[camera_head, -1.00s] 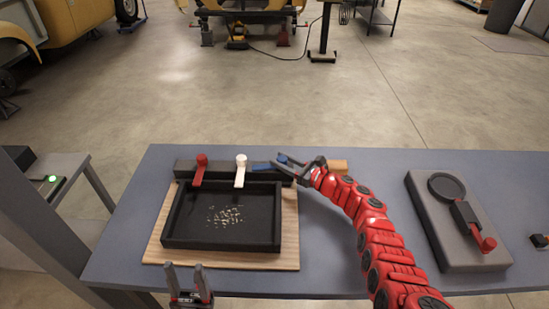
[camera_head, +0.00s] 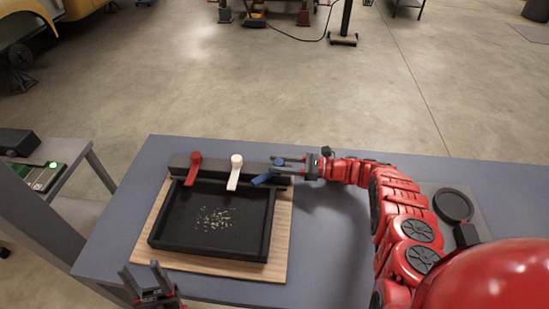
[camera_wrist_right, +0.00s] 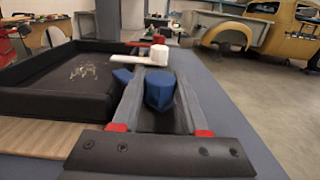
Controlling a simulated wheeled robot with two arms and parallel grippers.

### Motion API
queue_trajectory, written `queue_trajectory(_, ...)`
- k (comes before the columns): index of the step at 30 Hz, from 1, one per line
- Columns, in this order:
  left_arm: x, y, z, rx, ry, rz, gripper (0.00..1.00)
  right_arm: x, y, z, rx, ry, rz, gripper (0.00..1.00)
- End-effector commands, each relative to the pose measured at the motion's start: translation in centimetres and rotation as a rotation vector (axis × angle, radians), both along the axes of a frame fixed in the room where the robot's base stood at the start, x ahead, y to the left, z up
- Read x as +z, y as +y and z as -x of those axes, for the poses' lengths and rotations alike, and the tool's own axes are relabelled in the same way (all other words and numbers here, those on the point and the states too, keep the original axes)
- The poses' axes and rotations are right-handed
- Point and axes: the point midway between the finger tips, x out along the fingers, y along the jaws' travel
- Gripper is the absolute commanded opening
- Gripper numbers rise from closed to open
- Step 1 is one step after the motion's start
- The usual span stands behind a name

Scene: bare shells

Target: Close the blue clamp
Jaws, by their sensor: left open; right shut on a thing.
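The blue clamp (camera_head: 263,178) sits at the right of a dark bar along the black tray's (camera_head: 269,225) back edge. Its lever slants toward the lower left, over the tray's back right corner. My right gripper (camera_head: 284,168) reaches in from the right, shut on the blue clamp. In the right wrist view the blue clamp's head (camera_wrist_right: 160,92) is between the two fingers, and part of its lever shows beyond the left finger. The fingers partly hide the clamp. My left gripper (camera_head: 140,271) is open and empty at the table's front left edge.
A white clamp (camera_head: 235,172) and a red clamp (camera_head: 192,170) stand on the same bar, levers pointing toward the tray. The tray holds small pale bits on a wooden board (camera_head: 281,240).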

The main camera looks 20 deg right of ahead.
Motion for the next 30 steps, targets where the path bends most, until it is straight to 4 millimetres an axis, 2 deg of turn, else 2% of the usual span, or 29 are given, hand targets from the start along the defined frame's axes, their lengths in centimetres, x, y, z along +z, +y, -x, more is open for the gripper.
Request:
queue_trajectory(16, 0.0, 0.0, 0.0, 0.0, 0.0, 0.0, 0.53, -0.23, 0.09, 0.39, 0.011, 0.002, 0.003, 0.0)
queue_trajectory(17, 0.0, 0.0, 0.0, 0.0, 0.0, 0.0, 0.53, -0.24, 0.09, 0.4, 0.011, 0.002, 0.003, 0.49)
queue_trajectory(21, 0.01, 0.0, 0.0, 0.0, 0.0, 0.0, 0.53, -0.17, 0.06, 0.35, 0.011, 0.002, 0.002, 0.74)
queue_trajectory(30, -0.04, 0.0, 0.0, 0.0, 0.0, 0.0, 0.53, -0.13, -0.06, 0.33, 0.009, 0.001, 0.003, 0.74)
